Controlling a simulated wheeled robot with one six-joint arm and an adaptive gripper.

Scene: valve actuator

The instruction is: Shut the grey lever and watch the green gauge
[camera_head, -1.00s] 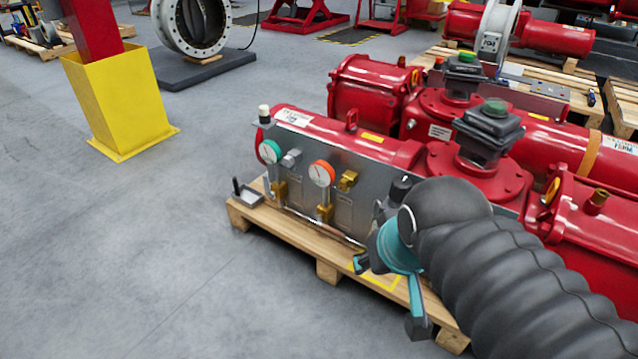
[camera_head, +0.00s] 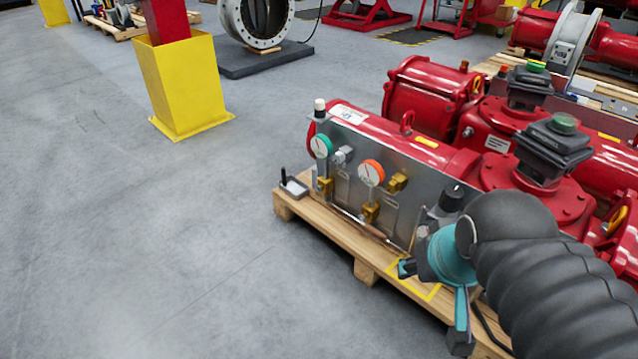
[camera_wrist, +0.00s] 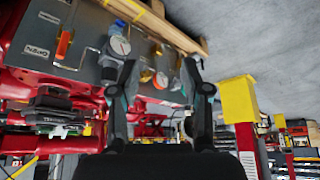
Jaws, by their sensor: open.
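The green gauge (camera_head: 321,146) has a white face and a green rim and sits at the left end of a grey metal panel (camera_head: 415,200). A small grey fitting (camera_head: 343,156) sits just right of it; I cannot tell if this is the grey lever or how it is set. A brass valve (camera_head: 325,184) is below the gauge. My gripper (camera_head: 432,306) is in front of the panel's right part, apart from the gauge and holding nothing. In the wrist view my gripper (camera_wrist: 162,82) has its fingers spread, with blurred brass fittings seen between them.
An orange-rimmed gauge (camera_head: 371,172) is on the same panel. The red actuator (camera_head: 440,155) rests on a wooden pallet (camera_head: 335,242). A small tray (camera_head: 294,188) with a black-handled item stands at its left corner. A yellow post base (camera_head: 183,88) is at the left. The floor in front is clear.

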